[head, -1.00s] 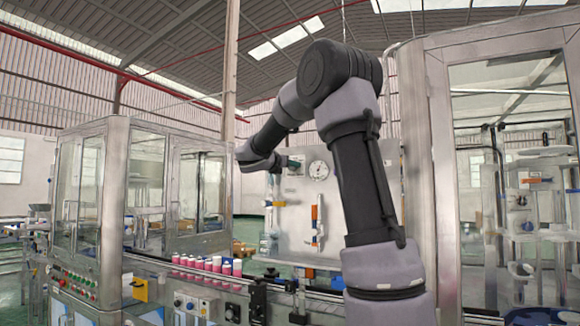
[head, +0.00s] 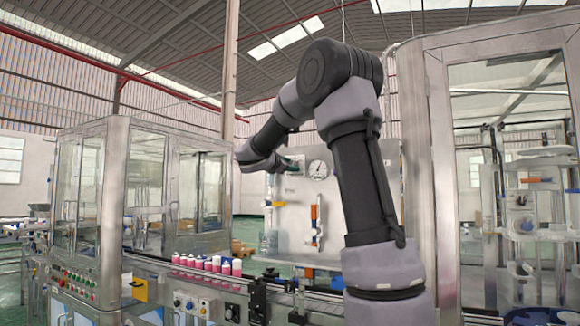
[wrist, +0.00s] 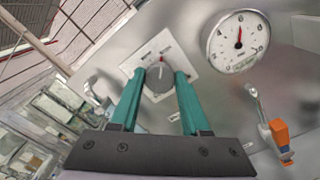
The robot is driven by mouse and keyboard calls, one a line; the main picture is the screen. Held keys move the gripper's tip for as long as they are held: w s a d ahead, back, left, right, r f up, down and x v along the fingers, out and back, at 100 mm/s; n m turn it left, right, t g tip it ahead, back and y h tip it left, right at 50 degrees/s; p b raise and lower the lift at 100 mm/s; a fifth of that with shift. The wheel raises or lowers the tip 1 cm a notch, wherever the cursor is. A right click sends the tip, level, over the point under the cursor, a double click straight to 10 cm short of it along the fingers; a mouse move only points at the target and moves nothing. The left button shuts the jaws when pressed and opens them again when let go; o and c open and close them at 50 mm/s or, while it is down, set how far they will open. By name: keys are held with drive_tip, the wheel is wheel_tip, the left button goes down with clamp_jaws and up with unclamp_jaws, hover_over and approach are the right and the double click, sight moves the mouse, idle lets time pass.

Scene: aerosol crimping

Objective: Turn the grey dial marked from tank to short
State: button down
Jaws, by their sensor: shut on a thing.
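The grey dial (wrist: 158,84) sits on a white square plate on a metal panel in the wrist view. A red mark shows near its top, between two small labels that I cannot read clearly. My gripper (wrist: 160,76) has its two teal fingers on either side of the dial, shut on it. In the head view my gripper (head: 292,163) is at the panel's upper left, and the dial is hidden there by my wrist and fingers.
A round white gauge (wrist: 238,41) is right of the dial, its needle pointing nearly up. An orange-handled valve (wrist: 280,133) is below it. Pink cans (head: 208,263) stand on a conveyor at lower left. Glazed machine cabinets flank the panel (head: 290,215).

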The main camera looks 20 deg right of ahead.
drive_tip(key=shift+m, duration=0.4)
drive_tip(key=shift+c, duration=1.9)
unclamp_jaws()
drive_tip(key=v, duration=1)
drive_tip(key=shift+s+a, duration=0.3)
